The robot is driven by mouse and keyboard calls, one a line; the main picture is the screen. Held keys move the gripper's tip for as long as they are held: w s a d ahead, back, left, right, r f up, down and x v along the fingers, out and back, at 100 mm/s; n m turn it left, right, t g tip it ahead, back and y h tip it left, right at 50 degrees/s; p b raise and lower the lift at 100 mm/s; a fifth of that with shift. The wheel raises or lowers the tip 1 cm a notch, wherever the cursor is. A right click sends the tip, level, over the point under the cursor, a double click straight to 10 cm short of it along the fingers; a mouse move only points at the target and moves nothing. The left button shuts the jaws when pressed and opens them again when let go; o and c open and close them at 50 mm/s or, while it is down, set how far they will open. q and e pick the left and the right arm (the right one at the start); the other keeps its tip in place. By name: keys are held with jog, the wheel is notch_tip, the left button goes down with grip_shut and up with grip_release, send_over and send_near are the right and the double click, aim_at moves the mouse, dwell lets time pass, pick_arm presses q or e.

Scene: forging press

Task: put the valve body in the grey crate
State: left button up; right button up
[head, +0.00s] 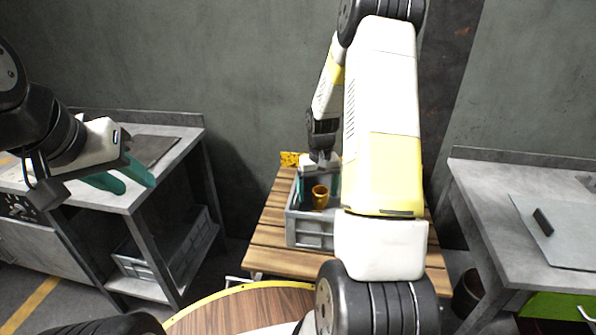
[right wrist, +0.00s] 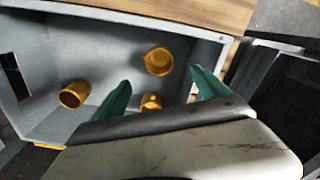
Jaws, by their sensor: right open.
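The grey crate (head: 311,232) stands on a slatted wooden surface in the head view, and its inside wall (right wrist: 100,28) fills much of the right wrist view. Three brass-coloured parts lie in it: one (right wrist: 158,61) by the wall beyond my fingertips, one (right wrist: 75,94) to the left, and one (right wrist: 150,102) partly hidden behind my gripper's body. I cannot tell which is the valve body. The head view shows one brass part (head: 320,196) clearly. My right gripper (head: 318,180) is open, its green fingers reaching into the crate, holding nothing. My left gripper (head: 125,178) is open and empty at the left.
The slatted wooden top (head: 268,240) has bare room left of the crate. A grey bench (head: 170,180) stands left, with another grey crate (head: 150,262) on its lower shelf. A bench (head: 490,195) at right carries a flat panel (head: 560,235). A round wooden top (head: 240,312) is in front.

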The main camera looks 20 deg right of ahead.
jog(key=s+a+r+t, duration=0.1)
jog(key=s+a+r, duration=0.2)
jog(key=r, duration=0.7)
jog(key=s+a+r+t, duration=0.2)
jog(key=s+a+r, duration=0.15)
jog(key=r, duration=0.65)
jog(key=s+a+r+t, duration=0.1)
jog(key=s+a+r, duration=0.1)
jog(key=s, duration=0.3)
jog(key=s+a+r+t+y, duration=0.1)
jog(key=s+r, duration=0.3)
jog(key=s, duration=0.2)
jog(key=s+a+r+n+t+y, duration=0.1)
jog(key=s+a+r, duration=0.1)
jog(key=s, duration=0.3)
jog(key=shift+s+a+r, duration=0.3)
jog(key=shift+s+r, duration=0.1)
jog(key=shift+r, duration=0.4)
